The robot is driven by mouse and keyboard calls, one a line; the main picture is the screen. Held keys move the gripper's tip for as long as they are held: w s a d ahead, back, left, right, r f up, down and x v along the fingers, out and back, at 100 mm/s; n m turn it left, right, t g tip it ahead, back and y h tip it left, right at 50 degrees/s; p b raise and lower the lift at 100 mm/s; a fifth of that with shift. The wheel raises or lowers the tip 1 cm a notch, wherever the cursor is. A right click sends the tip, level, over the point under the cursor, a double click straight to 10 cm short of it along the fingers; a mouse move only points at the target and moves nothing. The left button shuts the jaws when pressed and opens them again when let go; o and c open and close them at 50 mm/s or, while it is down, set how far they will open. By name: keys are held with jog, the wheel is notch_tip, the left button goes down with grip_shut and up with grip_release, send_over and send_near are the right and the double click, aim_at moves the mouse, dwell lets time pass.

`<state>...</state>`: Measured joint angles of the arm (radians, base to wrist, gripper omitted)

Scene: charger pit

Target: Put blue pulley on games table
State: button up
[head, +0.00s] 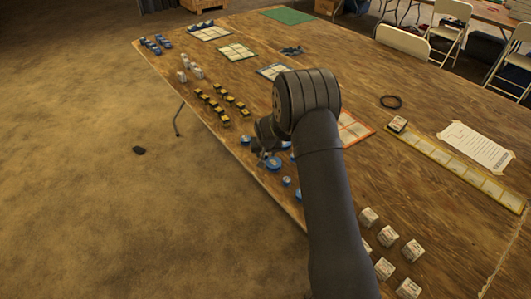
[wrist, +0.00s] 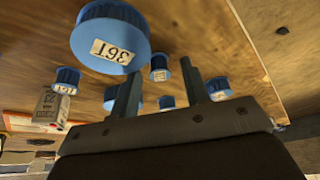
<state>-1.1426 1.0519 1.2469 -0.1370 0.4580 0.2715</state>
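Several blue pulleys stand on the wooden table, near its left edge in the head view. One shows left of my arm (head: 245,140), another lower down (head: 287,181). In the wrist view the largest pulley (wrist: 110,30) has a white "36T" label. A smaller pulley (wrist: 160,62) shows in the gap between my fingers, and another (wrist: 217,83) beside the right finger. My gripper (wrist: 160,76) is open, with nothing seen held. In the head view my gripper (head: 263,150) is partly hidden by my arm, close to the pulleys. No surface is marked as the games table.
The long wooden table (head: 430,150) also carries black-and-yellow pieces (head: 222,100), white labelled blocks (head: 387,236), framed mats (head: 237,52), a yellow strip (head: 455,162) and a paper sheet (head: 476,147). Folding chairs (head: 403,43) stand beyond.

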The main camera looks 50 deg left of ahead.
jog(key=v, duration=1.2)
jog(key=shift+r, duration=0.1)
jog(key=x, duration=1.2)
jog(key=shift+r, duration=1)
